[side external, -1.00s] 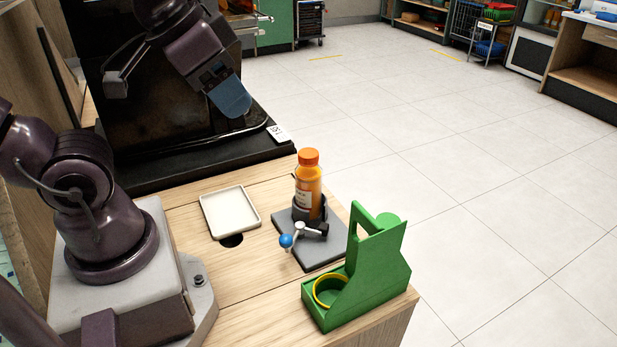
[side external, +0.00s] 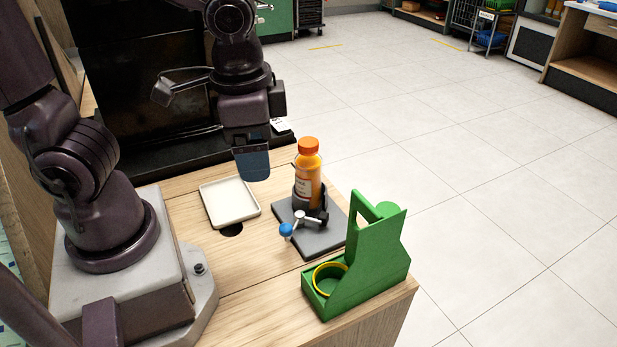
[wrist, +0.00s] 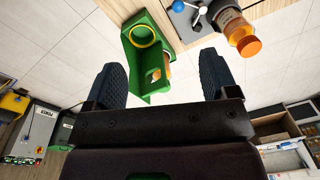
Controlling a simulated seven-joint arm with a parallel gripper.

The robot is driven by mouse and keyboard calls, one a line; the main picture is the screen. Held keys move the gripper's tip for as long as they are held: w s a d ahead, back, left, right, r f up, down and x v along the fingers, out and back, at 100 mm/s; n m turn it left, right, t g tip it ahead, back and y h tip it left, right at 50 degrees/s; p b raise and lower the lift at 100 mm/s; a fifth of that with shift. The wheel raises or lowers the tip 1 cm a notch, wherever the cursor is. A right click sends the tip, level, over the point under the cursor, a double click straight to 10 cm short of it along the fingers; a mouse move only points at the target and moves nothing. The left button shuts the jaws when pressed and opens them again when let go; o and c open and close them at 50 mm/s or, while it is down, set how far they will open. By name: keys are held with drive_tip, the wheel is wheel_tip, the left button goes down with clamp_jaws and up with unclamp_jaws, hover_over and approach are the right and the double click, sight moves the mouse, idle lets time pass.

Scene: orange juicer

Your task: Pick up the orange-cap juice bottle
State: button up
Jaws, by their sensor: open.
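The juice bottle (side external: 307,178) with an orange cap stands upright in a dark holder (side external: 311,212) on a grey base plate (side external: 326,242). In the wrist view the bottle (wrist: 236,27) is at the upper right, its cap towards the camera.
A green carrier (side external: 360,265) with a yellow ring stands at the table's front right. A white tray (side external: 228,219) lies left of the bottle. A lever with a blue ball (side external: 286,230) sticks out from the base plate. A black machine (side external: 130,90) stands behind.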

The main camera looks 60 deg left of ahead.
wheel_tip(320, 180, down, 7)
drive_tip(key=a+m+g+y, duration=0.1)
drive_tip(key=m+g+y, duration=0.2)
drive_tip(key=m+y, duration=0.15)
drive_tip(key=r+m+t+y, duration=0.2)
drive_tip(key=m+t+y, duration=0.6)
drive_tip(key=m+y, duration=0.5)
hover_over(310, 155)
drive_tip(key=r+v, duration=0.1)
drive_tip(key=v, duration=0.5)
drive_tip(key=h, duration=0.1)
drive_tip(key=shift+m, duration=0.35)
wheel_tip(310, 155, down, 9)
drive_tip(key=shift+s+a+r, duration=0.15)
drive_tip(key=shift+r, duration=0.05)
drive_tip(key=x, duration=0.7)
drive_tip(key=shift+a, duration=0.25)
clamp_jaws()
